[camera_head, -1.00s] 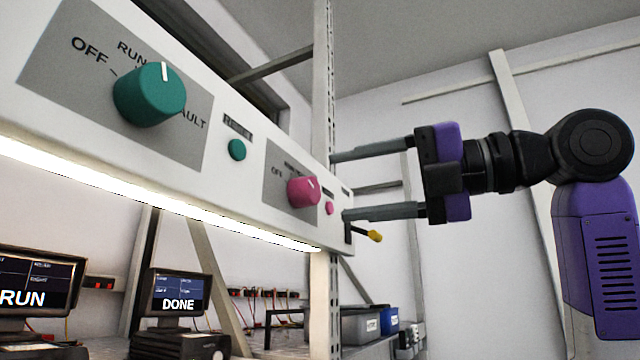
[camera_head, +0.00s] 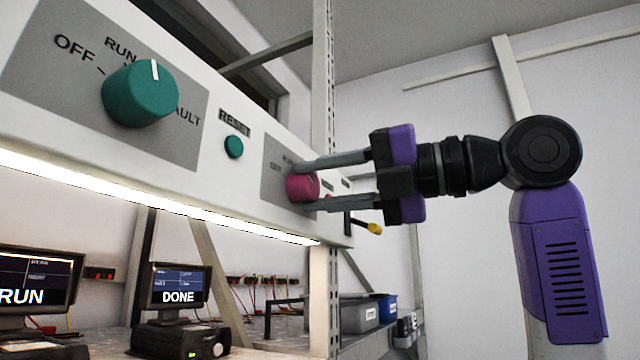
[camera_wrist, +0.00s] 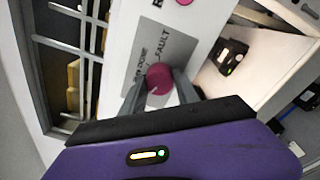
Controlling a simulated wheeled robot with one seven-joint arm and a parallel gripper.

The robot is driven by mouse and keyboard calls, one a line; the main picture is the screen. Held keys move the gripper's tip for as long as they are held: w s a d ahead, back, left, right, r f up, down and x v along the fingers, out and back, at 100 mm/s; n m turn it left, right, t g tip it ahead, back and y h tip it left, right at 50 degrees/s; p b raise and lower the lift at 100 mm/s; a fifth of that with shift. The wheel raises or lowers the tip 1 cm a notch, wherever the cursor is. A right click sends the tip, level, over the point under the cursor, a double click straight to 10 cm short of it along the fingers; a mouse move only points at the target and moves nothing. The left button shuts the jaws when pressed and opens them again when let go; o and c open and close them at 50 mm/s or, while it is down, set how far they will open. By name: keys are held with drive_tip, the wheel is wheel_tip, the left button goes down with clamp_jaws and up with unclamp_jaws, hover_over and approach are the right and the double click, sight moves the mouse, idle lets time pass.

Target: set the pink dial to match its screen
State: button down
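The pink dial (camera_head: 302,188) sits on a grey label panel at the far end of the white rack beam. It also shows in the wrist view (camera_wrist: 159,79), where the words DONE and FAULT are readable on the panel. My gripper (camera_head: 303,185) has one finger above and one below the dial, narrowed onto it with no clear gap. In the wrist view my gripper (camera_wrist: 160,82) has a finger on either side of it. The nearer screen (camera_head: 36,282) reads RUN; the farther screen (camera_head: 180,287) reads DONE.
A large teal dial (camera_head: 140,93) and a teal reset button (camera_head: 234,146) are on the same beam, to the left. A yellow-tipped lever (camera_head: 373,229) sticks out below my gripper. Bins (camera_head: 360,314) stand on a lower shelf. The space right of the beam is open.

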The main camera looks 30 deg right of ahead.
idle(0.3)
drive_tip(key=m+b, duration=0.1)
drive_tip(key=m, duration=0.4)
drive_tip(key=shift+f, duration=0.15)
drive_tip(key=m+b, duration=0.1)
drive_tip(key=m, duration=0.3)
drive_tip(key=shift+m+t, duration=0.3)
drive_tip(key=m+b, duration=0.1)
drive_tip(key=m, duration=0.3)
drive_tip(key=shift+m, duration=0.4)
drive_tip(key=shift+m+t+h+b, duration=0.3)
drive_tip(key=shift+m+t+b, duration=0.1)
drive_tip(key=shift+m, duration=1.7)
drive_tip(key=c, duration=0.9)
unclamp_jaws()
